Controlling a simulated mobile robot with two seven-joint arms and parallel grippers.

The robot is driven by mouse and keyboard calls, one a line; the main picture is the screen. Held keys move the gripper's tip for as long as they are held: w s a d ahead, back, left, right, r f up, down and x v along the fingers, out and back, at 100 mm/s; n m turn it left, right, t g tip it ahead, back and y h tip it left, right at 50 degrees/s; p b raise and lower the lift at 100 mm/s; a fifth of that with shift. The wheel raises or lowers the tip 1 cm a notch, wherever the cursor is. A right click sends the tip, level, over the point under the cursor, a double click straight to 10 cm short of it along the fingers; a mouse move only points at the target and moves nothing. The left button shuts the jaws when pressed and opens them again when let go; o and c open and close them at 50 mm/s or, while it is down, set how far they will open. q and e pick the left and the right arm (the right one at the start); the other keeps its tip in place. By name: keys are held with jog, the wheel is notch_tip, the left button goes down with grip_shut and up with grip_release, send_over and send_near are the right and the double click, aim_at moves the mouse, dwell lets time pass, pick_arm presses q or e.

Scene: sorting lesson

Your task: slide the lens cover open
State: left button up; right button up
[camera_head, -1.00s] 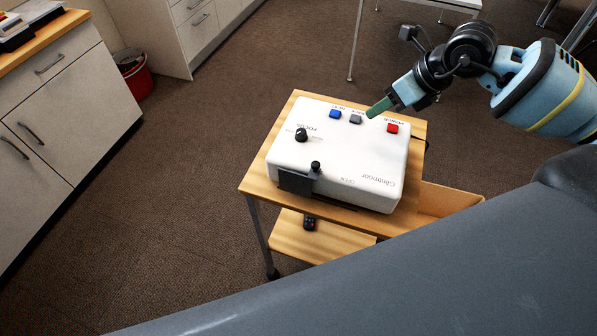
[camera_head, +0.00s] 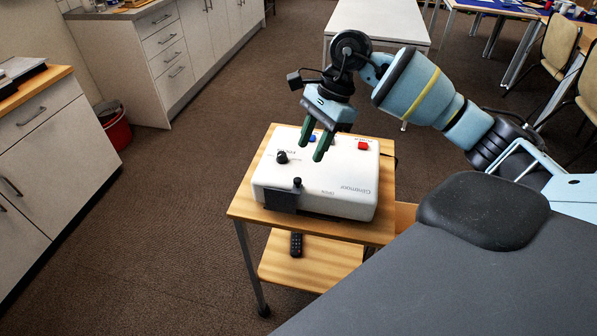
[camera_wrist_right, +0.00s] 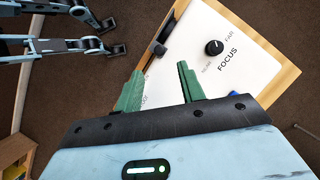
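The white projector (camera_head: 345,180) sits on a small wooden cart. Its lens cover (camera_head: 281,199), a dark grey plate, is at the left of the front face, left of the small "OPEN" label. A black knob (camera_head: 297,183) stands at the cover's upper right. In the right wrist view the cover (camera_wrist_right: 168,30) and knob (camera_wrist_right: 159,48) show at the projector's edge. My right gripper (camera_head: 313,150) points down over the projector's top, behind and right of the knob. Its green fingers are apart and empty, also in the right wrist view (camera_wrist_right: 158,85). My left gripper is out of view.
The projector's top has a black focus knob (camera_head: 282,157), a red button (camera_head: 362,145) and a blue button partly hidden by my fingers. The cart (camera_head: 240,207) has a lower shelf with a black remote (camera_head: 296,244). Open carpet lies left of the cart.

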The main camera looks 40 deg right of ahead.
aim_at(298, 179)
jog(key=x, duration=0.7)
jog(key=shift+a+f+p, duration=0.1)
jog(key=shift+f+p, duration=0.1)
jog(key=shift+p, duration=0.1)
grip_shut()
